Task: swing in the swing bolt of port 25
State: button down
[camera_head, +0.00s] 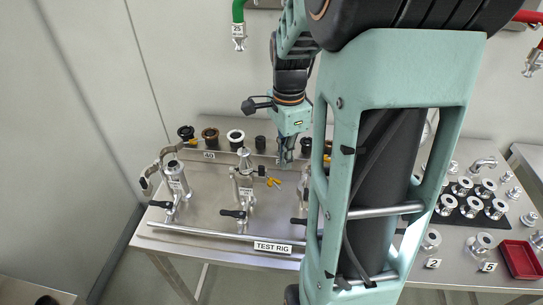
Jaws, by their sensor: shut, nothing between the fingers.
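The test rig (215,212) is a steel table with metal ports standing on it. The left port (175,180) has a small label and a curved metal arm with a dark end beside it. The middle port (244,188) has a label too small to read and a yellow wing-nut piece (273,182) sticking out to its right, which may be a swing bolt. A third port is mostly hidden behind my arm.
A row of dark and white-rimmed fittings (236,137) stands along the back of the rig. On the right, a table holds several metal fittings and a red tray (520,258). My arm blocks the middle right.

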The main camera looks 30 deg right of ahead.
jog(key=shift+f+b, duration=2.6)
jog(key=shift+f, duration=1.3)
jog(key=shift+a, duration=2.35)
notch_tip(320, 180, up, 7)
jog(key=d+p, duration=0.1)
jog(key=p, duration=0.4)
jog(key=shift+s+d, duration=0.15)
jog(key=shift+s, duration=0.25)
